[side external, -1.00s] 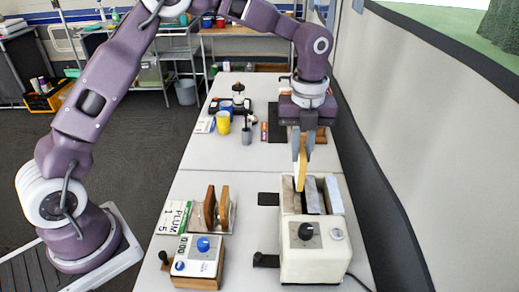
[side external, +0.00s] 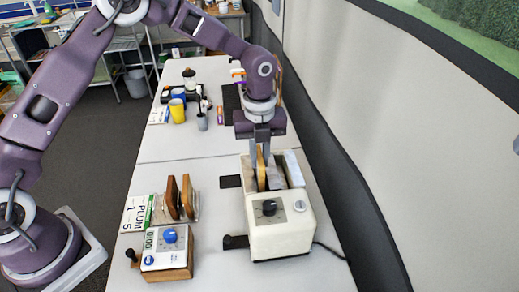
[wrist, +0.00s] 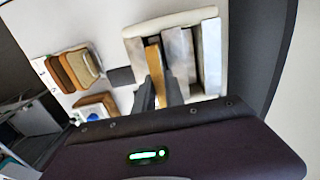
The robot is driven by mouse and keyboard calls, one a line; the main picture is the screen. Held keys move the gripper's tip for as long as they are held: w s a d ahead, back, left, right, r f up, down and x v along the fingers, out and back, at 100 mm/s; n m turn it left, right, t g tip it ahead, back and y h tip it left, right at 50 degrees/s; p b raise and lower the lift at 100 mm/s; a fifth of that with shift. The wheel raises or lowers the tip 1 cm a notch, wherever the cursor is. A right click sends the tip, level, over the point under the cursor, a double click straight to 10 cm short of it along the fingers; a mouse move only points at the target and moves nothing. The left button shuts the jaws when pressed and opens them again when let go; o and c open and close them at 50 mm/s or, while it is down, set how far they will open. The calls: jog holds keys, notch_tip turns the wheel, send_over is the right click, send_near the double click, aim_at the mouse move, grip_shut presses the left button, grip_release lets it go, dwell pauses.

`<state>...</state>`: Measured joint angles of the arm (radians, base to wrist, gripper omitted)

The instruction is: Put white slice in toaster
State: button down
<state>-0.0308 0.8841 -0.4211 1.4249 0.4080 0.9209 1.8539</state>
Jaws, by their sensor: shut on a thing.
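The cream toaster (side external: 281,226) stands on the table with a dark dial on its front and metal slot walls on top.
Brown slices stand in a rack (side external: 180,200) left of the toaster, beside a PLUM card (side external: 137,214). A timer box (side external: 168,250) lies in front of them. Yellow and blue cups (side external: 177,108) stand farther back. A wall runs along the right.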

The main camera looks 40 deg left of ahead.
jog(key=c, duration=1.3)
grip_release()
jog(key=shift+o, duration=0.2)
jog(key=shift+o, duration=0.8)
jog(key=shift+r, duration=3.45)
